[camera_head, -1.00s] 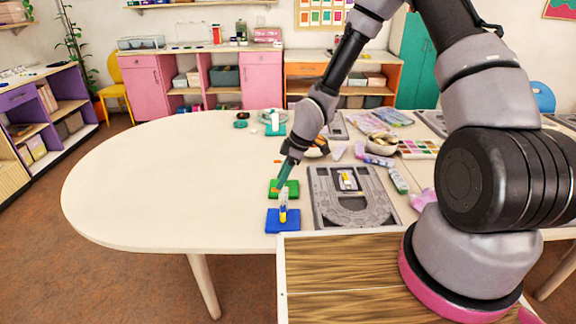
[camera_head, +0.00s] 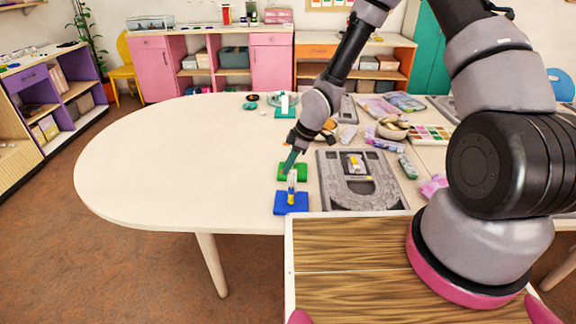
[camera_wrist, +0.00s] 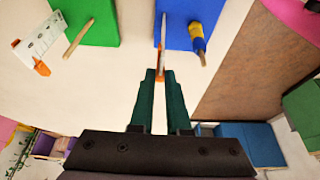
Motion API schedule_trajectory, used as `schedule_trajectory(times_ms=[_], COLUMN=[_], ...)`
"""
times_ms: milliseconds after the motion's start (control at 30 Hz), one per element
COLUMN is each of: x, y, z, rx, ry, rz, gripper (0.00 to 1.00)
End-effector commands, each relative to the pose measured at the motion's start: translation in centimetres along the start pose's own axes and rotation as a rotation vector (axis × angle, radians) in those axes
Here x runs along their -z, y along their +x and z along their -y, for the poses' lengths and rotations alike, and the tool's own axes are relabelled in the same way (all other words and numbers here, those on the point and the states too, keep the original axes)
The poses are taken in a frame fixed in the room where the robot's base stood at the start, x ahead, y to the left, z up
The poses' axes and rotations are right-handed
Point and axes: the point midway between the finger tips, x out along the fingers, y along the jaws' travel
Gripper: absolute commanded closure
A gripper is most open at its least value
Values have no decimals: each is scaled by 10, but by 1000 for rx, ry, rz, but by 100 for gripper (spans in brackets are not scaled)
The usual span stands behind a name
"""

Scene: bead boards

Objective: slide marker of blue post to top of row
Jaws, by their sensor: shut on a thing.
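The blue board (camera_head: 291,203) lies near the front edge of the table and carries an upright post. In the wrist view the blue board (camera_wrist: 190,22) shows its post with yellow and blue beads (camera_wrist: 197,38). Beside it a thin white scale strip (camera_wrist: 163,35) is seen almost edge-on. An orange marker (camera_wrist: 160,76) sits at this strip, between the teal fingertips. My gripper (camera_head: 289,170) is shut on that marker, and it also shows in the wrist view (camera_wrist: 159,80). The marker's exact height on the strip cannot be told.
A green board (camera_head: 293,172) lies just behind the blue one, with its own scale strip and orange marker (camera_wrist: 42,68) and a bare wooden post (camera_wrist: 78,38). A grey tray (camera_head: 333,203) stands close on the right. The table's left side is clear.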

Motion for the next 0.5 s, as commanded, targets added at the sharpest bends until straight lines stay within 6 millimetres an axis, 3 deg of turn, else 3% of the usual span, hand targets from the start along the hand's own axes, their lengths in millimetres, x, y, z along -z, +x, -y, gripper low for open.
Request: schedule_trajectory(times_ms=[500], x=[-6], y=[14], z=[0], rx=[0], ry=[0], rz=[1], gripper=[100])
